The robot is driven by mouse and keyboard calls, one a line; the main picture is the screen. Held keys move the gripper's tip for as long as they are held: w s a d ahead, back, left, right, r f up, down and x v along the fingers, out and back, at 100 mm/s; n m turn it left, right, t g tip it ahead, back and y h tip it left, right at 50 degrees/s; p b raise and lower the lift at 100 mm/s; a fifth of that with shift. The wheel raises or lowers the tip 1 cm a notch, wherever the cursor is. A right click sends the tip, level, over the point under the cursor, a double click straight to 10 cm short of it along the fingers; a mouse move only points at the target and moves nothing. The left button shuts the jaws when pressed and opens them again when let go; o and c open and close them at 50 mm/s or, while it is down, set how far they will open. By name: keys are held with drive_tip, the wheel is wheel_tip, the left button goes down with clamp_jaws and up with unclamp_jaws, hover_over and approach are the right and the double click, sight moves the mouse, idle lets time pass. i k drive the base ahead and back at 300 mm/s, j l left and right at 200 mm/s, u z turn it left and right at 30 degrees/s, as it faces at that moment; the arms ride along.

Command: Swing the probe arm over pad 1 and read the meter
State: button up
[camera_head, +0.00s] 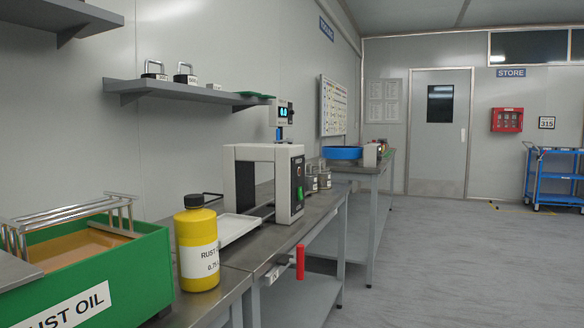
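A small meter (284,112) with a lit blue-green display stands on a post above the bench at the centre. The display seems to read 0.0, but it is small. Below it is a grey and white arch-shaped machine (291,185) with a dark control panel on its right end. I cannot make out a probe arm or a pad marked 1 in this view. My gripper is not in view.
On the near bench (318,217) are a yellow bottle (197,245), a white tray (228,230) and a green oil tank (95,270). A red handle (300,262) sticks out at the front edge. A wall shelf (180,91) hangs above.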

sight(282, 141)
drive_tip(key=i+u, duration=0.15)
drive_tip(key=i, duration=0.7)
